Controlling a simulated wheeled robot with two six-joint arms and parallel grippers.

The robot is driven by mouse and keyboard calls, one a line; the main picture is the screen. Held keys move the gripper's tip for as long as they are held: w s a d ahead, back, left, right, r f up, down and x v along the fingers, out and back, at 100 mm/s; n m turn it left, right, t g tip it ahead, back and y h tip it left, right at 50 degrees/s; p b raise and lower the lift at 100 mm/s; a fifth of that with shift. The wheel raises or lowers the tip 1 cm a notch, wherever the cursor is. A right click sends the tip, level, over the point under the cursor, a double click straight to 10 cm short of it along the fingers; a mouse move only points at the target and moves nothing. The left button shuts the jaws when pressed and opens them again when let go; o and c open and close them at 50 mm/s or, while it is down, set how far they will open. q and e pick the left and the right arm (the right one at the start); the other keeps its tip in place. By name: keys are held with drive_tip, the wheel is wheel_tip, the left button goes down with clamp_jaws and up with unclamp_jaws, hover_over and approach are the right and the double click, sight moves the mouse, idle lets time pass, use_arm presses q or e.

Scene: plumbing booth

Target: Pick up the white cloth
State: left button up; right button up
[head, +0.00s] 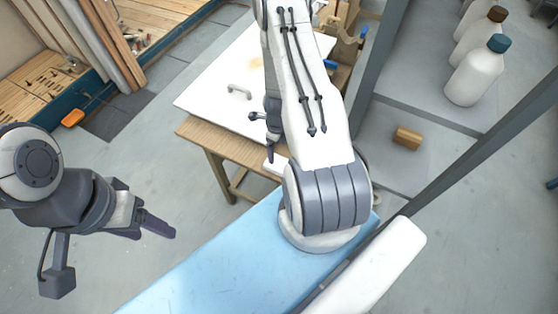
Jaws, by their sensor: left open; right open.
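I cannot pick out a white cloth with certainty. A small white patch (276,164) shows at the near edge of the wooden table (236,150), partly hidden by my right arm; I cannot tell whether it is cloth. My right gripper (264,135) is open, beside my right forearm and over the table's near right part, partly hidden by the arm. No object shows between its fingers. My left gripper (155,228) is open and empty over the grey floor at the left, well apart from the table.
A flat white panel with a handle (239,91) covers most of the table. White bottles (475,75) stand on a grey shelf at the upper right. A small wooden block (407,137) lies below them. Grey frame bars (440,185) cross the right side. The left floor is mostly clear.

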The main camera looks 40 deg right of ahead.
sight(278, 156)
wheel_tip(278, 156, down, 6)
drive_tip(key=b, duration=0.5)
drive_tip(key=shift+r, duration=0.25)
drive_tip(key=f+b, duration=0.1)
drive_tip(key=b, duration=0.1)
drive_tip(key=f+b, duration=0.4)
drive_tip(key=shift+s+d+f, duration=0.1)
drive_tip(key=shift+s+d, duration=0.15)
drive_tip(key=shift+s, duration=0.05)
drive_tip(key=shift+c, duration=0.3)
drive_tip(key=c, duration=1)
